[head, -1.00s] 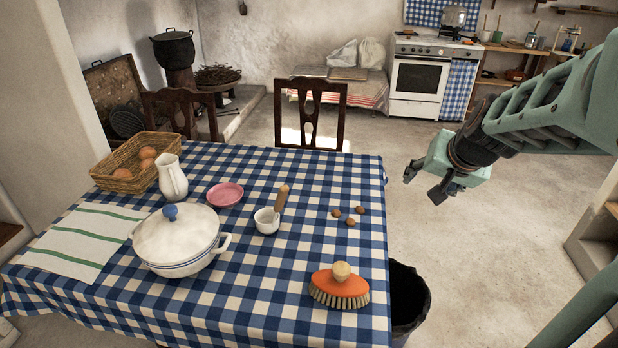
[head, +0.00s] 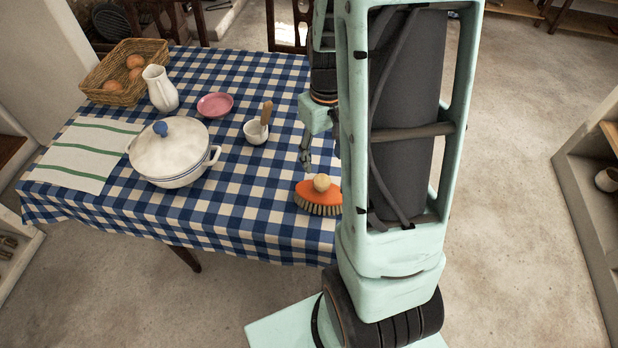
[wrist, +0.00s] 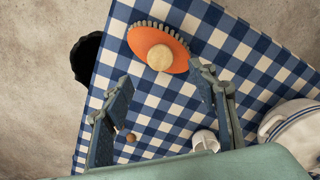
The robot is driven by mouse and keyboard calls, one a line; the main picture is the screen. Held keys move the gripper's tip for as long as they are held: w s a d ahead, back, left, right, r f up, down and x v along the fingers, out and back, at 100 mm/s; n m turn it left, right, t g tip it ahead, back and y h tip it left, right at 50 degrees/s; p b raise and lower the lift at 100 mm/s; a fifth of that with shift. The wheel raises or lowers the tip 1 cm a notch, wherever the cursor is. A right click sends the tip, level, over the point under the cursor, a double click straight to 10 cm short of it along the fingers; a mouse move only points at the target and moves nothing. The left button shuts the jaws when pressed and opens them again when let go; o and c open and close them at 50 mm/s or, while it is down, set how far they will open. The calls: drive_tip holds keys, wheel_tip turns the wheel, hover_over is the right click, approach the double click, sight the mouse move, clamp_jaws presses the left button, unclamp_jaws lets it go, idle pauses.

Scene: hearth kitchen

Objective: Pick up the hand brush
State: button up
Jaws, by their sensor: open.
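The hand brush (head: 318,196) has an orange oval back, a pale round knob and tan bristles. It rests bristles down near the right front edge of the checked table. My gripper (head: 306,158) is just behind it and above the table, partly hidden by my arm. In the wrist view the hand brush (wrist: 158,50) lies beyond the fingertips, its knob facing the camera. My gripper (wrist: 161,78) is open and empty there, with its fingers apart and the brush not between them.
The table (head: 235,225) also holds a white lidded pot (head: 170,150), a mortar with pestle (head: 256,131), a pink dish (head: 215,105), a jug (head: 160,88) and an egg basket (head: 125,72). A nut (wrist: 131,137) shows between the fingers. A dark bin (wrist: 86,55) stands beside the table.

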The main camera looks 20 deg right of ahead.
sight(322, 179)
wheel_tip(322, 179, down, 10)
drive_tip(key=shift+f, duration=0.25)
idle(0.5)
drive_tip(key=shift+c, duration=0.4)
clamp_jaws()
